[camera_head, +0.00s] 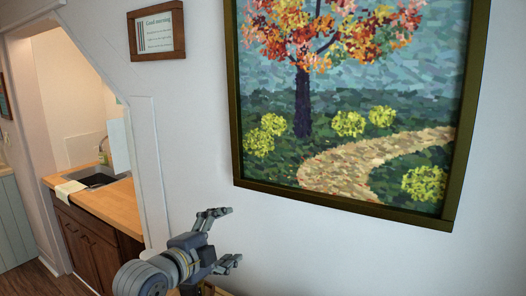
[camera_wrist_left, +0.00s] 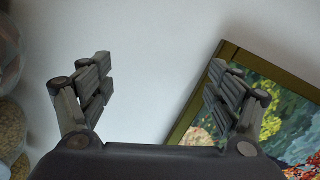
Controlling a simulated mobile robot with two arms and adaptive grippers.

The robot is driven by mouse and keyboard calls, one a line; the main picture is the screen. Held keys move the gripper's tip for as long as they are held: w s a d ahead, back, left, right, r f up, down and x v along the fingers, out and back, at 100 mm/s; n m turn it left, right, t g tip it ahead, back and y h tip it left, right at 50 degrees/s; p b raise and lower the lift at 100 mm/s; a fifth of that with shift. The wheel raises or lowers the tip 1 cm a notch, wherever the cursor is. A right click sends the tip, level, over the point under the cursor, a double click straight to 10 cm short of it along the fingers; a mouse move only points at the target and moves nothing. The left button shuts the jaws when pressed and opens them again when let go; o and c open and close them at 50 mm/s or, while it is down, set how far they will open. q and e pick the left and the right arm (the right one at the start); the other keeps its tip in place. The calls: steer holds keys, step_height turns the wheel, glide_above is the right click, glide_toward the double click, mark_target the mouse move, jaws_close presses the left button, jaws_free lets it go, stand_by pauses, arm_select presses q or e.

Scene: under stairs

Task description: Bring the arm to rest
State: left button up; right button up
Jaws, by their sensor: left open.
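My left gripper (camera_head: 232,237) is raised at the bottom middle of the head view, in front of the white wall. Its two fingers are spread apart with nothing between them. In the left wrist view my left gripper (camera_wrist_left: 158,88) also shows open and empty, with bare wall and a corner of the painting behind it. My right gripper is in neither view.
A large framed painting (camera_head: 343,189) hangs on the wall at the right. A small framed sign (camera_head: 157,31) hangs upper left. Through an opening at left stands a wooden counter (camera_head: 112,205) with a dark sink (camera_head: 97,177). Blurred round containers (camera_wrist_left: 10,130) edge the left wrist view.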

arm_select(q)
steer(key=s+a+f+n+g+y, duration=0.25)
steer(key=s+f+n, duration=0.25)
steer(key=s+f, duration=0.45)
steer(key=s+a+f+n+g+y, duration=0.2)
steer(key=s+a+f+n, duration=0.3)
steer(key=f, duration=0.7)
steer(key=s+a+f+n+g+y, duration=0.1)
steer(key=s+a+f+n+g, duration=0.2)
steer(key=s, duration=0.5)
steer(key=s+a+f+n+g+y, duration=0.1)
steer(key=s+a+f+n, duration=0.1)
steer(key=s+f, duration=0.35)
steer(key=s+a+f+n+g+y, duration=0.1)
steer(key=s+a+f+n, duration=0.15)
steer(key=s, duration=0.75)
step_height(320, 180, down, 31)
steer(key=s+g+b, duration=0.2)
steer(key=b, duration=0.3)
steer(key=s+a+f+g+b, duration=0.1)
steer(key=s+a+f+b, duration=0.2)
steer(key=s+f, duration=1.3)
step_height(320, 180, down, 4)
steer(key=shift+s+a+r+b, duration=0.1)
steer(key=shift+s+a+b, duration=0.05)
steer(key=shift+s+b, duration=0.25)
